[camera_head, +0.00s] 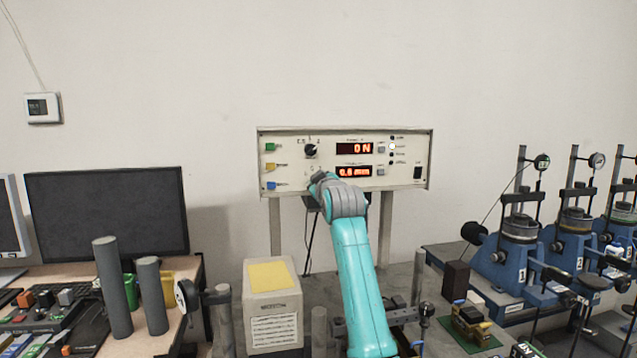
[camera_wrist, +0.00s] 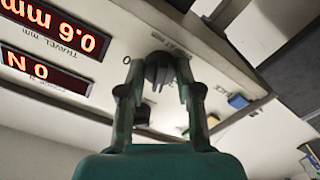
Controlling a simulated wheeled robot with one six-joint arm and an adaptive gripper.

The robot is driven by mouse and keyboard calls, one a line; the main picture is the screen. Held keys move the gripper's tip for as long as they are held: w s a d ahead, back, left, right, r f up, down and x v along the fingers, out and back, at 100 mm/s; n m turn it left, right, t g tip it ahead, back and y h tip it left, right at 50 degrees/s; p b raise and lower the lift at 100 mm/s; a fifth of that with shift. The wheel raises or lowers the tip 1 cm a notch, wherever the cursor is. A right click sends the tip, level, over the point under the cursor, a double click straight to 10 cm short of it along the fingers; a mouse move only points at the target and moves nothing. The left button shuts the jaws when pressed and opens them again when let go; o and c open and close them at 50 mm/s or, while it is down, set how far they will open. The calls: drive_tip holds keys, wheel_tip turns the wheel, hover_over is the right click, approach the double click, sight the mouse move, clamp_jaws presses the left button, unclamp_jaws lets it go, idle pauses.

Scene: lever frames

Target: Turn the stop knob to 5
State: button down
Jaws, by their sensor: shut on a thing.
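The control panel (camera_head: 345,181) is a cream box on legs against the back wall. My gripper (camera_wrist: 158,64) is shut on the lower dark knob (camera_wrist: 158,74), one finger on each side of it. The wrist view is upside down, and the knob's label is too blurred to read surely. In the head view my gripper and wrist cover this knob. The upper black knob (camera_head: 311,150) is uncovered; it also shows in the wrist view (camera_wrist: 142,114), close to my fingers.
Green, yellow and blue connectors line the panel's left edge, the blue one (camera_head: 271,185) lowest. Below stands a beige box (camera_head: 272,312) with a yellow top. Grey cylinders (camera_head: 112,288) and a monitor (camera_head: 107,215) are at left. Blue test machines (camera_head: 515,255) fill the right bench.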

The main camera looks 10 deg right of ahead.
drive_tip(key=c, duration=0.8)
unclamp_jaws()
drive_tip(key=s, duration=1.2)
drive_tip(key=shift+f, duration=0.1)
